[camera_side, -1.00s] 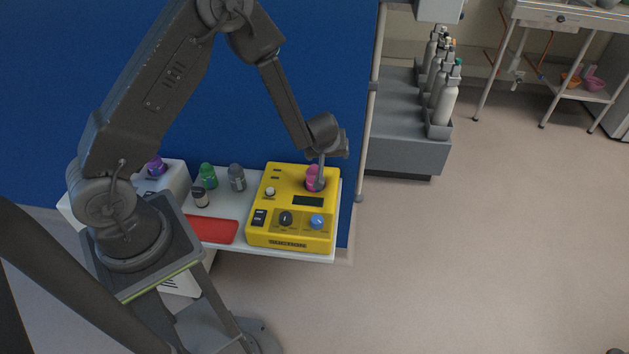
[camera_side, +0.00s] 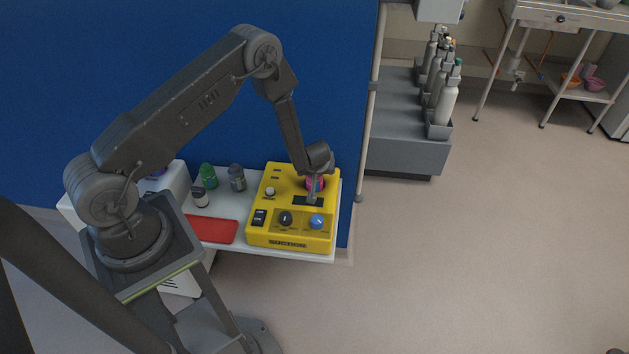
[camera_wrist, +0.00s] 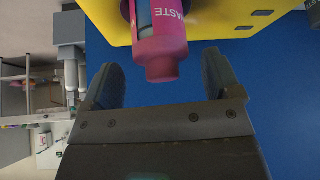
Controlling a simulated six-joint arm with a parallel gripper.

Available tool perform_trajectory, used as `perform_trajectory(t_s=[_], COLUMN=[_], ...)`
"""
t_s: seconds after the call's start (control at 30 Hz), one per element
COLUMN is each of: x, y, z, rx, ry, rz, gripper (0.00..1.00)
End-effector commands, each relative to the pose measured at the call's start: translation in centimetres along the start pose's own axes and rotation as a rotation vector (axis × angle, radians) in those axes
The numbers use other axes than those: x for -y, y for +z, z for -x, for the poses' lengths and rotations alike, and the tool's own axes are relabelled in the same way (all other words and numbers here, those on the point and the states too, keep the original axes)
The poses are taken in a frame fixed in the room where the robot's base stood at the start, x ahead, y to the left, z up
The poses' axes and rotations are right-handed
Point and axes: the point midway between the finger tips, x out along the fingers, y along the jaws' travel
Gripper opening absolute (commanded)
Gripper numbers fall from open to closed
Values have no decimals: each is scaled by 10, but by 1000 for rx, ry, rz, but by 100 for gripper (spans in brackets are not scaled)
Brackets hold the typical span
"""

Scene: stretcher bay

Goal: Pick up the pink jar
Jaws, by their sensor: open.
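The pink jar (camera_wrist: 163,52) shows in the wrist view at the top centre, with lettering that ends in "ASTE" on its side. In the side view the pink jar (camera_side: 316,182) stands on top of the yellow device (camera_side: 262,215), partly hidden by my gripper. My gripper (camera_wrist: 164,80) is open, and the jar is in line with the gap between its two fingers. In the side view my gripper (camera_side: 313,196) is low over the yellow device, right at the jar. I cannot tell whether a finger touches the jar.
The yellow device has a black knob (camera_side: 285,218) and a blue knob (camera_side: 317,221). A red flat item (camera_side: 215,230), a green bottle (camera_side: 208,176), a grey bottle (camera_side: 237,178) and a small dark-labelled jar (camera_side: 200,197) stand left of it. A blue wall (camera_side: 330,60) rises behind.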

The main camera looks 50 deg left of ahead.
Motion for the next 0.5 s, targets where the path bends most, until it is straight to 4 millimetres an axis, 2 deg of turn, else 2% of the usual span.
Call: perform_trajectory(t_s=[0.1,0.2,0.5], x=[3,2,2], y=[0,0,0], z=[-20,-30,-34], rx=[1,2,1], ry=[-2,-1,0], rz=[2,1,0], gripper=[84,84,84])
